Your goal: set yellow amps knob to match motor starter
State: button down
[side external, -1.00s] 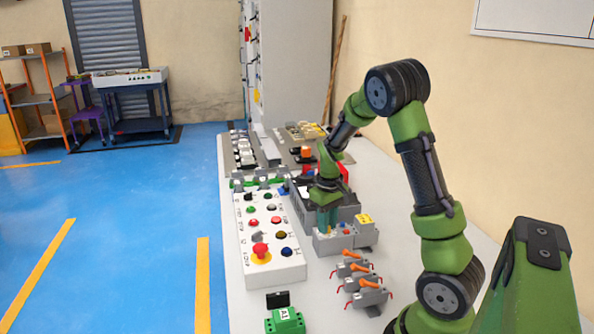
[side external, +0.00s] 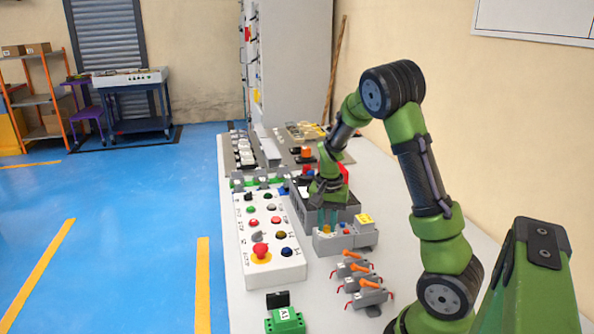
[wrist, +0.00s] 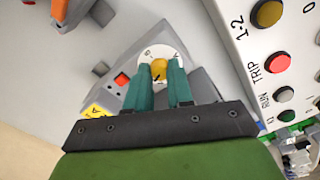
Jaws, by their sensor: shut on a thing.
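The yellow amps knob (wrist: 158,70) sits on a pale round dial on a grey device (side external: 328,244), likely the motor starter. A short dark mark shows on the knob, but the dial's markings are too small to read. My gripper (side external: 328,226) points down over the device. In the wrist view, its two teal fingertips (wrist: 161,68) stand on either side of the knob, shut on it. A red button (wrist: 122,79) and a yellow label (wrist: 97,110) are beside the dial on the same device.
A white control box (side external: 270,235) with several coloured buttons stands close to the left of the device. Several grey parts with orange levers (side external: 358,276) lie in front. A green terminal block (side external: 285,320) is nearer the camera. A dark grey unit stands behind the device.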

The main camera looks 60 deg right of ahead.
aim_at(327, 226)
jog(key=shift+m, duration=1.6)
jog(key=c, duration=1)
grip_release()
notch_tip(327, 226, up, 17)
